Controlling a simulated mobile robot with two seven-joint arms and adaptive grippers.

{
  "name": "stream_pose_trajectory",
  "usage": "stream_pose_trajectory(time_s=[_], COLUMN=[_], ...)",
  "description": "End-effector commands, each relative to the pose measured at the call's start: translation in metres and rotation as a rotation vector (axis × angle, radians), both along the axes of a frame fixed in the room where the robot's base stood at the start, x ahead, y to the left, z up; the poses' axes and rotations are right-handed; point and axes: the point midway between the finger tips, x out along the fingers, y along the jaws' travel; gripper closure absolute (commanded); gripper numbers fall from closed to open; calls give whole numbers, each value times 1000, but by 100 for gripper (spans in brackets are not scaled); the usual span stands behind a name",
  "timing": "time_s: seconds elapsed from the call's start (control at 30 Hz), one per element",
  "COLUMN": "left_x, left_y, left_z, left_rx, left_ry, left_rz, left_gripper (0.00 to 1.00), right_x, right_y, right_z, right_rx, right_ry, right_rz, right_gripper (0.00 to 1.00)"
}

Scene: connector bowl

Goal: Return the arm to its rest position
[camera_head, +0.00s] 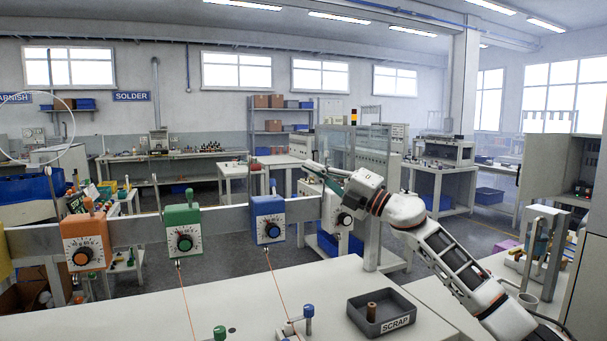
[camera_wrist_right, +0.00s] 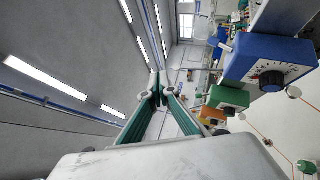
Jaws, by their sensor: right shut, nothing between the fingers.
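My right arm (camera_head: 450,262) comes in from the lower right in the head view and reaches up and inward over the bench. The blue dial box (camera_wrist_right: 265,62) is to the right of the fingers there. My left gripper is not in view.
Orange (camera_head: 87,242), green (camera_head: 184,231) and blue (camera_head: 268,220) dial boxes hang along a grey rail (camera_head: 140,231). Thin wires run from the green and blue boxes to the bench (camera_head: 260,285). A grey scrap tray (camera_head: 407,299) holds a brown cylinder (camera_head: 371,312) below my arm.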

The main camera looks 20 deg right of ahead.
Motion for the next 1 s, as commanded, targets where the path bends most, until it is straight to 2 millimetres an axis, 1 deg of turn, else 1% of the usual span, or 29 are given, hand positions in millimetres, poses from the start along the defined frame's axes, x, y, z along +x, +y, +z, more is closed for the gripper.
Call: stream_pose_trajectory(time_s=[0.13,0.23,0.27,0.37,0.43,0.53,0.67,0.7,0.77,0.8,0.87,0.9,0.97,1.0], left_x=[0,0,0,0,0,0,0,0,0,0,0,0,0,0], left_y=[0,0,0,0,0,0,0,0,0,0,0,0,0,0], left_z=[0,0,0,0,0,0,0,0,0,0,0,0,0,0], left_rx=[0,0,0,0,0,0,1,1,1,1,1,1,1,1], left_ry=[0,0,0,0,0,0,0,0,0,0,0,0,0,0], left_rz=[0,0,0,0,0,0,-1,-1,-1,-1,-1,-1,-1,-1], left_gripper=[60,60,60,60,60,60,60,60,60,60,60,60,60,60], right_x=[0,-1,-1,-6,-12,-24,-45,-53,-66,-77,-94,-107,-129,-146], right_y=[0,6,8,19,27,30,24,20,13,9,1,-4,-12,-18], right_z=[0,-8,-14,-39,-64,-104,-161,-180,-210,-230,-262,-283,-316,-337], right_rx=[1,20,31,103,176,290,432,471,527,561,608,633,668,687], right_ry=[0,2,2,12,28,68,152,185,240,281,347,394,470,522], right_rz=[1,-1,-4,-24,-54,-117,-228,-267,-331,-375,-445,-494,-569,-620], right_gripper=[100,100,100,100,100,100,100,100,100,100,100,100,100,100])
